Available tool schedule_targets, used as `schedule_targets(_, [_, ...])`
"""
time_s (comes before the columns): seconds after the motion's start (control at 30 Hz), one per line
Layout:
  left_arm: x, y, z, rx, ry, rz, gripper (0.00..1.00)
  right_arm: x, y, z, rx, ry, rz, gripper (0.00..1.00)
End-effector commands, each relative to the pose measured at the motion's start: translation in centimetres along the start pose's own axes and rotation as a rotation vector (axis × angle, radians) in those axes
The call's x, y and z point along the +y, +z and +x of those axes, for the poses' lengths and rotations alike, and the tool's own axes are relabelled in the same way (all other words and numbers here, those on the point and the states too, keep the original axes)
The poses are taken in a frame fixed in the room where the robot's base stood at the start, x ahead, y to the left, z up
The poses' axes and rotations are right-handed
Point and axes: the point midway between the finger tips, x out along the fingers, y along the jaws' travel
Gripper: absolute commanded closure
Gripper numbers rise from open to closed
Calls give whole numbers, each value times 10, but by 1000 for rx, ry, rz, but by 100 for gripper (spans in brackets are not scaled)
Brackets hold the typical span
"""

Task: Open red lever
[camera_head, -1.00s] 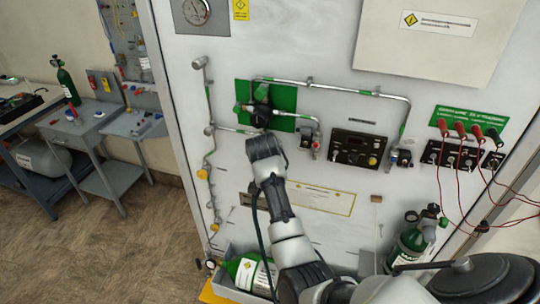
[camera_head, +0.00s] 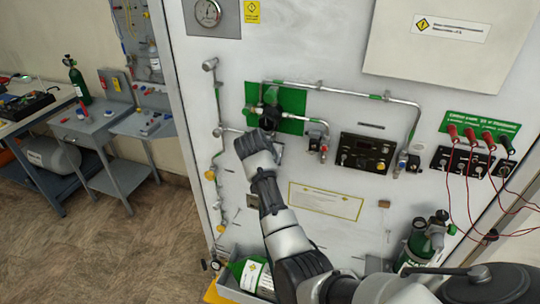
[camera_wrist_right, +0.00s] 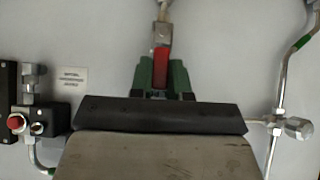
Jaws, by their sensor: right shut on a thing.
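The red lever (camera_wrist_right: 161,66) shows in the right wrist view, upright in the picture, below a metal pipe fitting. My right gripper (camera_wrist_right: 161,80) is shut on it, with one green finger on each side. In the head view my right gripper (camera_head: 262,143) is in front of the white panel, just below the black valve part (camera_head: 271,114) on the green plate (camera_head: 291,100). There the gripper hides the lever. My left gripper is not in view.
Metal pipes (camera_head: 345,91) run over the panel around the gripper. A black control box (camera_head: 367,152) and red plugs with cables (camera_head: 470,134) are to the right. A side bench (camera_head: 88,128) is at the left.

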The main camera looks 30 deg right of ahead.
Motion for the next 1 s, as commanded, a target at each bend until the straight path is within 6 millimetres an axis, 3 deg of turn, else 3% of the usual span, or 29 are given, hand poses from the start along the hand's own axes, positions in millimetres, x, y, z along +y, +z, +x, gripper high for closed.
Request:
schedule_targets(0.07, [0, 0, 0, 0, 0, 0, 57, 0, 2, 1, -5, 2, -5, 100])
schedule_targets(0.1, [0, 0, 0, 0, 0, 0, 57, 0, 2, 1, -5, 2, -5, 77])
schedule_targets(0.23, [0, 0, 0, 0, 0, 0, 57, 0, 2, 1, -4, 1, -3, 57])
schedule_targets(0.63, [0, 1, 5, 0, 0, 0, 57, -1, 2, -8, 0, -3, 0, 57])
schedule_targets(1.0, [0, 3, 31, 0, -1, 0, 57, -1, 3, -77, 0, -5, 1, 57])
